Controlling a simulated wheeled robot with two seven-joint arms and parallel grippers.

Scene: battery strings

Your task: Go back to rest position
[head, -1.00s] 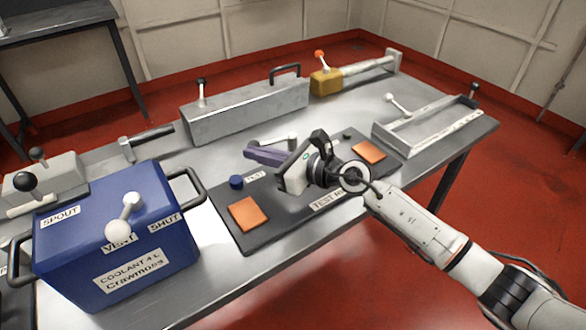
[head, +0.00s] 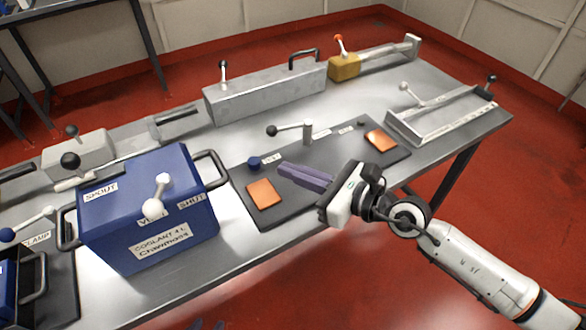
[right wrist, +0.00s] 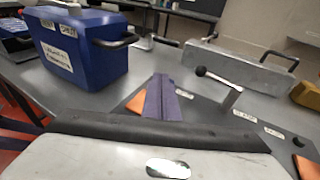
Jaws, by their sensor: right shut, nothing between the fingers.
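My right gripper (head: 284,168) reaches in from the right, its purple fingers shut and empty above the dark test panel (head: 250,217). The fingers also point away in the right wrist view (right wrist: 161,80). The fingers overlap the space between the panel's two orange pads in the head view and do not visibly hold anything. Only the purple fingertips of my left gripper (head: 207,325) show at the bottom edge of the head view, apart from each other; the rest is out of frame.
A blue coolant box (head: 150,215) with handles stands left of the panel. A lever (head: 290,127) rises from the panel's back. A long grey box (head: 265,95), a yellow block (head: 344,67) and a grey tray (head: 440,122) stand behind and right. Red floor lies open in front.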

